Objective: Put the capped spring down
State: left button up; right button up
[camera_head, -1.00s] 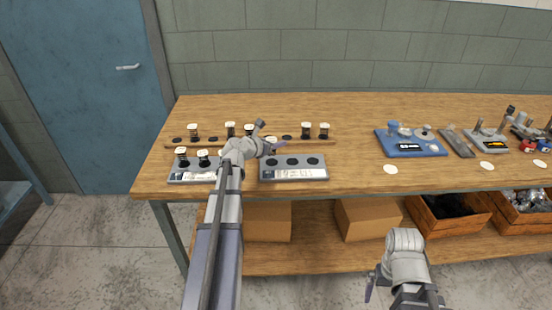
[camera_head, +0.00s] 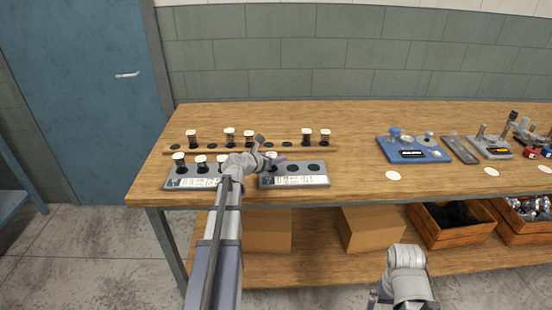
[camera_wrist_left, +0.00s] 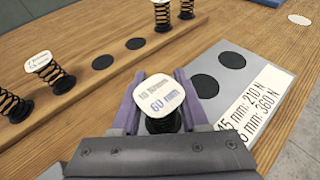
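The capped spring, with a white cap (camera_wrist_left: 158,95) reading 10 N/mm, 60 mm, stands upright between the purple fingers of my left gripper (camera_wrist_left: 160,88) in the left wrist view. The fingers close on its two sides. In the head view the left gripper (camera_head: 277,160) is over the left end of the right grey tray (camera_head: 326,182), whose two other dark round spots are bare. This tray also shows in the left wrist view (camera_wrist_left: 262,75). The spring's foot is hidden, so contact with the tray cannot be told. My right gripper (camera_head: 373,297) is low in front of the table, partly visible.
A wooden strip (camera_head: 222,149) behind holds several capped springs and some empty spots. A left grey tray (camera_head: 176,184) carries capped springs close to my left arm. A blue device (camera_head: 420,156) stands farther right.

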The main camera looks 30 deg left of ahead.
pick_arm(q)
jog(key=o, duration=0.4)
jog(key=shift+c, duration=0.2)
jog(key=shift+r, duration=0.2)
jog(key=shift+s+r+p, duration=0.2)
jog(key=shift+s+p, duration=0.1)
jog(key=shift+p, duration=0.1)
jog(key=p+v, duration=0.4)
jog(key=v, duration=0.7)
jog(key=shift+s, duration=0.15)
